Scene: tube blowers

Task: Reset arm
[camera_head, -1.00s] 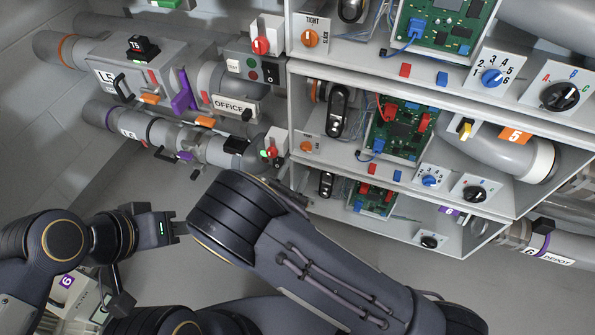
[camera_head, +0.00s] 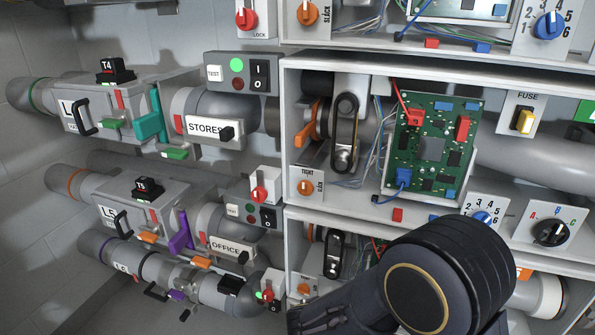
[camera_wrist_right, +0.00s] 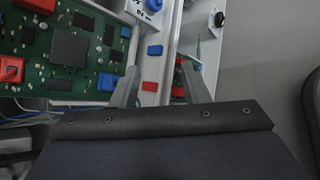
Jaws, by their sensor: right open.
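My right arm (camera_head: 425,285) crosses the lower right of the head view, with a large dark joint in front of the lower shelf. Its gripper does not show there. In the right wrist view my right gripper (camera_wrist_right: 163,82) is open, its two grey fingers apart with nothing held between them. A shelf edge with a red block (camera_wrist_right: 150,87) and a blue block (camera_wrist_right: 155,50) shows beyond the fingers. A green circuit board (camera_wrist_right: 75,45) lies to their left. My left arm and gripper are not in view.
Stacked shelves hold a circuit board (camera_head: 432,150), a black lever (camera_head: 345,125), knobs and a yellow fuse switch (camera_head: 523,120). Blower tubes marked STORES (camera_head: 205,127) and OFFICE (camera_head: 228,247) run along the left. Grey floor shows right of the shelf in the wrist view.

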